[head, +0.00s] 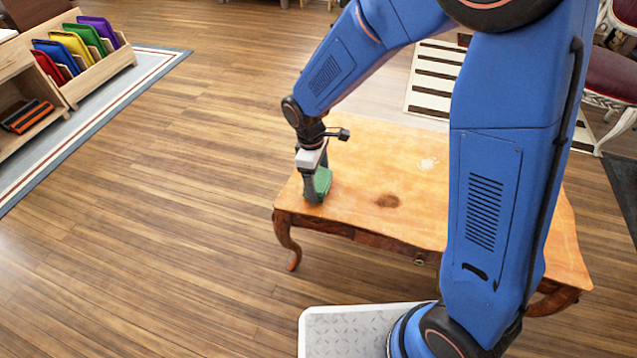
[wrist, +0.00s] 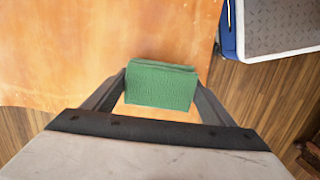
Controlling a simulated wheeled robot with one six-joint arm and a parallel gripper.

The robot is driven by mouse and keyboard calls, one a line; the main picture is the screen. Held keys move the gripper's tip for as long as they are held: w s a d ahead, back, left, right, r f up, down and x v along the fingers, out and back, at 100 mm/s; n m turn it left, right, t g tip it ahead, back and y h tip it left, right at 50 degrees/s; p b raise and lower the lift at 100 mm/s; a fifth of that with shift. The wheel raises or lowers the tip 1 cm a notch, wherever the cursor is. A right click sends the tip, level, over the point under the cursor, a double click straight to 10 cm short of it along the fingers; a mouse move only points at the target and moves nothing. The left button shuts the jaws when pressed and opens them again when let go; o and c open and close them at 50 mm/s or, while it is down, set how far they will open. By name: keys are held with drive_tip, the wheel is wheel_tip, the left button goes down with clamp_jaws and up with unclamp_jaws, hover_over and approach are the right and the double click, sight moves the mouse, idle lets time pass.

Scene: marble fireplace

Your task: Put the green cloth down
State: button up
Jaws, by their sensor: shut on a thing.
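The green cloth (head: 320,184) is a folded block at the left end of the wooden table (head: 350,215). My gripper (head: 314,188) points down and is shut on it. In the wrist view the cloth (wrist: 160,84) sits between the two fingers (wrist: 160,100), with the table top (wrist: 60,50) below it. The cloth is at or just above the table top; I cannot tell whether it touches.
The table top has a dark stain (head: 387,201) and a pale mark (head: 427,164); its middle is otherwise bare. A wooden rack with colored trays (head: 75,50) stands at the upper left on a rug (head: 110,92). A red-seated chair (head: 610,80) is at the right.

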drive_tip(key=shift+f, duration=0.6)
drive_tip(key=shift+f, duration=0.25)
drive_tip(key=o, duration=1)
drive_tip(key=shift+s, duration=0.1)
drive_tip(key=shift+s+f, duration=0.1)
drive_tip(key=r, duration=0.4)
drive_tip(key=a+r, duration=0.1)
drive_tip(key=r, duration=0.6)
drive_tip(key=shift+w+a+r, duration=0.15)
drive_tip(key=shift+w+r, duration=0.25)
drive_tip(key=shift+r, duration=0.4)
